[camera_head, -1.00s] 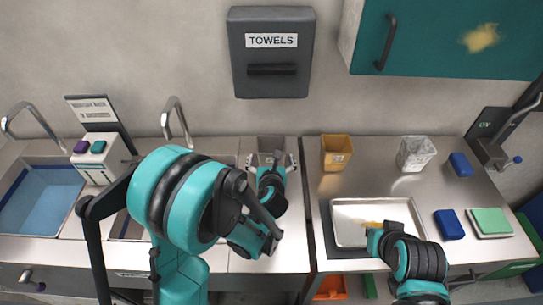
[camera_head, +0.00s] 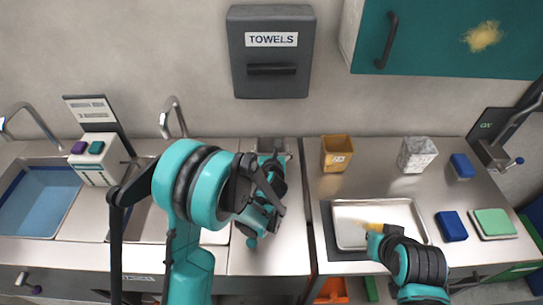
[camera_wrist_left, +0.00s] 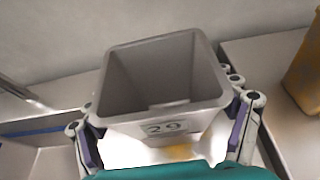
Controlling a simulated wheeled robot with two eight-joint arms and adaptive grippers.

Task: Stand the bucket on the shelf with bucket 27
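A grey bucket (camera_wrist_left: 165,85) with the number 29 on its near face fills the middle of the left wrist view. It stands upright at the back of the counter in the head view (camera_head: 273,146), partly hidden by my gripper. My left gripper (camera_wrist_left: 165,120) has a finger against each side of it and appears shut on it. No bucket with a readable 27 shows. A yellow-brown bucket (camera_head: 336,153) with an unreadable label stands to the right.
A pale speckled container (camera_head: 416,154) stands right of the yellow-brown bucket. Sinks (camera_head: 38,205) and taps are at left. An orange item (camera_head: 332,290) shows below the counter.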

